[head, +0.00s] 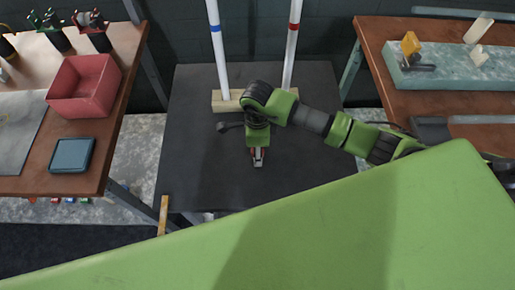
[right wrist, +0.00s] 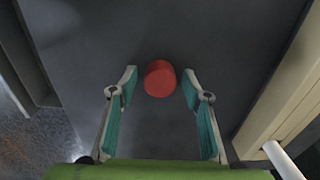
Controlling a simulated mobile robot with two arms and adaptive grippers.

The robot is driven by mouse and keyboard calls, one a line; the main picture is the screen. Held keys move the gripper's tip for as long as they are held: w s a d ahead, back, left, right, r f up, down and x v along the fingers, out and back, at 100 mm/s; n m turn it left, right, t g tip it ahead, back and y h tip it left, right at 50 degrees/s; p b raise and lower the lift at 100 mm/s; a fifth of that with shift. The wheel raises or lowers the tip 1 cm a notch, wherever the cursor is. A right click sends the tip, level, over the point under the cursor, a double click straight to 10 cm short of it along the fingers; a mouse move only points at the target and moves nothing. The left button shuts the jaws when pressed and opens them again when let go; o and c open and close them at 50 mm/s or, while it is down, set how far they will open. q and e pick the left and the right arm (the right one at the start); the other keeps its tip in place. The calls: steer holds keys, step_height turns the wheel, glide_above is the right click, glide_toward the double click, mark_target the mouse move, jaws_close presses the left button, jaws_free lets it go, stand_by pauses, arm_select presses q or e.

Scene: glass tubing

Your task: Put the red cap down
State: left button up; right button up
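The red cap (right wrist: 160,78) shows in the right wrist view, against the dark table top (right wrist: 135,35). It lies between the fingertips of my right gripper (right wrist: 159,82), with a visible gap on each side, so the fingers are open and apart from it. In the head view my right gripper (head: 258,158) points down over the dark table (head: 200,150), in front of the wooden block. A little red shows at its fingers there, too small to make out clearly. My left gripper is not in view.
A wooden block (head: 228,104) holds two white tubes, one with a blue band (head: 216,35), one with a red band (head: 292,35). The block (right wrist: 280,95) is close on the right in the wrist view. A red bin (head: 84,88) stands on the left bench. The dark table's left part is clear.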

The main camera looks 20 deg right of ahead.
steer(key=shift+r, duration=0.15)
step_height(320, 180, up, 12)
steer(key=b, duration=0.1)
steer(key=shift+b, duration=0.35)
stand_by(0.6)
